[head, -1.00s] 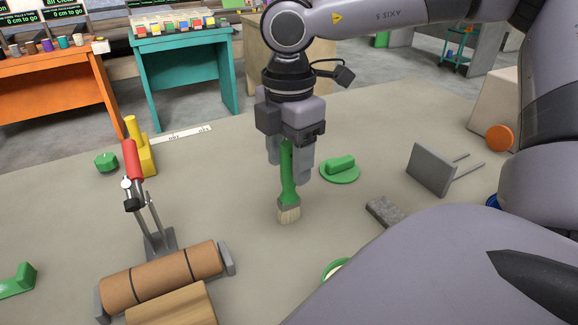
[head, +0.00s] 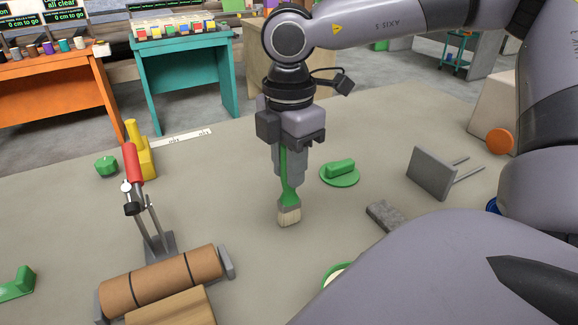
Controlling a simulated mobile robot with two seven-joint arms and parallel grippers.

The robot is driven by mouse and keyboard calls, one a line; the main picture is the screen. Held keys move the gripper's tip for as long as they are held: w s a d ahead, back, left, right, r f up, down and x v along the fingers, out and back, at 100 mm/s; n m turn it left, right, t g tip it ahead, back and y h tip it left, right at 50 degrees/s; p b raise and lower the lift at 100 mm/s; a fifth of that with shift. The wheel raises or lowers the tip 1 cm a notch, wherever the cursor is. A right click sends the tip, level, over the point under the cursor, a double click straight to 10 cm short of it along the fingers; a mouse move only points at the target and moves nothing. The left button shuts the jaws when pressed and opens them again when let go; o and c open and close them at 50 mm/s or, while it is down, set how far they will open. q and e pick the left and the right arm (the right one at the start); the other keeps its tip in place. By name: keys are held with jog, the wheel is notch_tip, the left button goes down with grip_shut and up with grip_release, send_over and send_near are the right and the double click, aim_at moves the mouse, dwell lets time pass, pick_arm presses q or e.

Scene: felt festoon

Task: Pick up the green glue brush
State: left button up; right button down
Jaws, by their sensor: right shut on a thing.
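The green glue brush (head: 288,195) stands upright, bristles down, near the middle of the head view. Its pale bristles (head: 289,216) are at or just above the grey table; I cannot tell whether they touch it. My right gripper (head: 289,165) points down from above and is shut on the brush's green handle. My left gripper is not in view.
A green round lidded piece (head: 340,173) lies just right of the brush. A grey bracket with two prongs (head: 432,173) and a grey block (head: 384,215) are further right. Table between is clear.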

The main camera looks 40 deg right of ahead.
pick_arm(q)
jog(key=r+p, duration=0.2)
jog(key=p, duration=0.1)
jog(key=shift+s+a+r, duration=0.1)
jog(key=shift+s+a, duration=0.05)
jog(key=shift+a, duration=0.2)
pick_arm(e)
notch_tip(320, 180, up, 28)
jog(key=shift+f, duration=0.2)
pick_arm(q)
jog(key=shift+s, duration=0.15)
